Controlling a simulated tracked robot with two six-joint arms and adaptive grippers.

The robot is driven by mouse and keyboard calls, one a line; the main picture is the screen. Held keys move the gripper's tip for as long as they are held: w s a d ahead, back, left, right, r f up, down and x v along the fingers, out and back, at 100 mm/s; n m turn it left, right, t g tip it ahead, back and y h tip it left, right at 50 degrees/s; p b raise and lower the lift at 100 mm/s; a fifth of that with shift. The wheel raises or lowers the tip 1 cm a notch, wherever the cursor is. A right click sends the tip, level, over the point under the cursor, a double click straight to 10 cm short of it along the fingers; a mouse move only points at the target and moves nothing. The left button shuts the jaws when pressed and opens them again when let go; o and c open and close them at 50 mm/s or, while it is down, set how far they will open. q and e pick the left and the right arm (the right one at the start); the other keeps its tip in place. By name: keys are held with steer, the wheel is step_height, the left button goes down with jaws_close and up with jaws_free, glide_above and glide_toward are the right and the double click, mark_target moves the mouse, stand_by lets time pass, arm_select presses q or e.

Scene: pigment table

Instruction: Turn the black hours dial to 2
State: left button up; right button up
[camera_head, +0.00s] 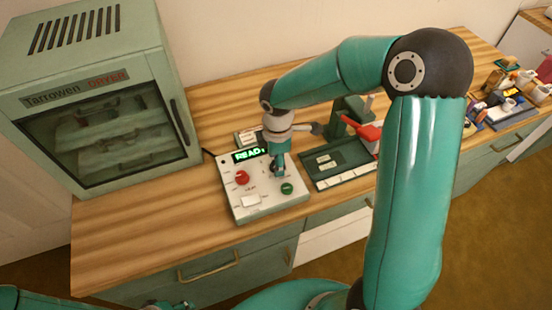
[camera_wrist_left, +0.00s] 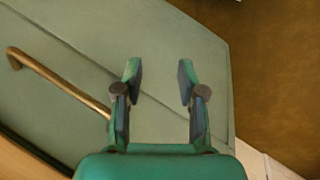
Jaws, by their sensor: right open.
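The white control box (camera_head: 240,211) stands on the wooden counter in front of the dryer. It carries a red dial (camera_head: 242,178), a green knob (camera_head: 287,188) and a lit green display (camera_head: 249,154) reading "READ", its end covered. My right gripper (camera_head: 278,174) points down at the box's right half, between the red dial and the green knob. It is open. The black hours dial cannot be made out; the gripper covers that area, and I cannot tell whether it touches the dial. My left gripper (camera_wrist_left: 158,77) is open and empty, above a green drawer front.
The green dryer (camera_head: 95,95) stands at the left. A dark green tray device (camera_head: 335,165) with a red handle (camera_head: 366,132) sits just right of the box. Cluttered small items (camera_head: 510,95) stand far right. The counter's front left (camera_head: 130,240) is clear.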

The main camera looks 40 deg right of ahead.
steer(key=shift+f, duration=0.1)
jaws_close()
stand_by(0.3)
